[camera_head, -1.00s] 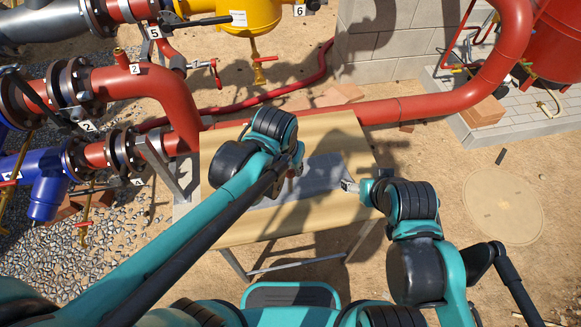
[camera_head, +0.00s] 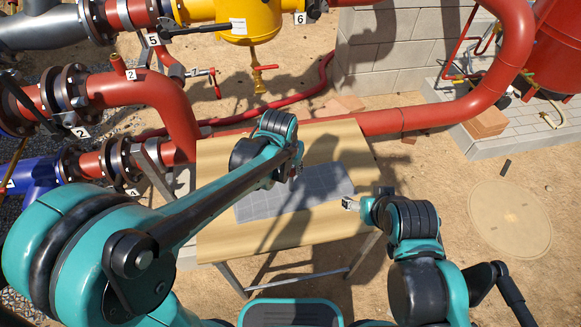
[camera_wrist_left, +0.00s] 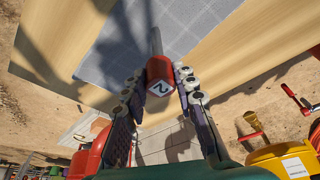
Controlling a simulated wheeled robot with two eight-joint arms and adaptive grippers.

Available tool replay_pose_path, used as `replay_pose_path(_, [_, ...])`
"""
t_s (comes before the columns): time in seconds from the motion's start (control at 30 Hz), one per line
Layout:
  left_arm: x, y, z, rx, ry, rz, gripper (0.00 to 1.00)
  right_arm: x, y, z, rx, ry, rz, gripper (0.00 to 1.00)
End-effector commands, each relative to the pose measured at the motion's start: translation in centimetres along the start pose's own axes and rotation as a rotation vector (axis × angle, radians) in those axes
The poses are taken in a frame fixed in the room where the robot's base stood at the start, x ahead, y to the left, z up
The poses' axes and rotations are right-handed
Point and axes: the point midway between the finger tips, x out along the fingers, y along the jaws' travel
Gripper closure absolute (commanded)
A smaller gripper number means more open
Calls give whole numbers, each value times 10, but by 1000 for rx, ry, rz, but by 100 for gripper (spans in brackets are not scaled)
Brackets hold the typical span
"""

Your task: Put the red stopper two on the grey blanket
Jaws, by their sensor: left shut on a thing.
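The red stopper two (camera_wrist_left: 158,72), with a white label reading 2 and a grey rod at its far end, is between the fingers of my left gripper (camera_wrist_left: 160,84) in the left wrist view. The left gripper (camera_head: 293,170) is shut on it. In the head view it is over the far part of the grey blanket (camera_head: 322,184), where the stopper is mostly hidden. The blanket lies flat on the wooden table and also shows in the wrist view (camera_wrist_left: 118,50). I cannot tell whether the rod touches it. My right gripper (camera_head: 350,203) is empty beside the blanket's right side; its finger gap is unclear.
The wooden table (camera_head: 225,235) has bare surface around the blanket. Red pipes (camera_head: 400,119) run behind it. Flanged pipes with number tags (camera_head: 75,95) stand at the left, and a yellow vessel (camera_head: 240,18) at the back. Sandy ground is open at the right.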

Motion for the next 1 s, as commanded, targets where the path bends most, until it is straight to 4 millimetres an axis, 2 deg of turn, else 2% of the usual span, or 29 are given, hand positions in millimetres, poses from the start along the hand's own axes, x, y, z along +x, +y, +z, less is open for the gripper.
replay_pose_path(0.57, [12,0,5,0,-2,1,100,7,0,5,0,0,0,31])
replay_pose_path(0.6, [12,0,5,0,-2,1,67,7,0,5,0,0,0,31])
replay_pose_path(0.67, [12,0,5,0,-2,1,52,7,0,5,0,0,0,31])
replay_pose_path(1.0, [9,0,3,0,-1,0,52,6,0,4,0,0,0,31])
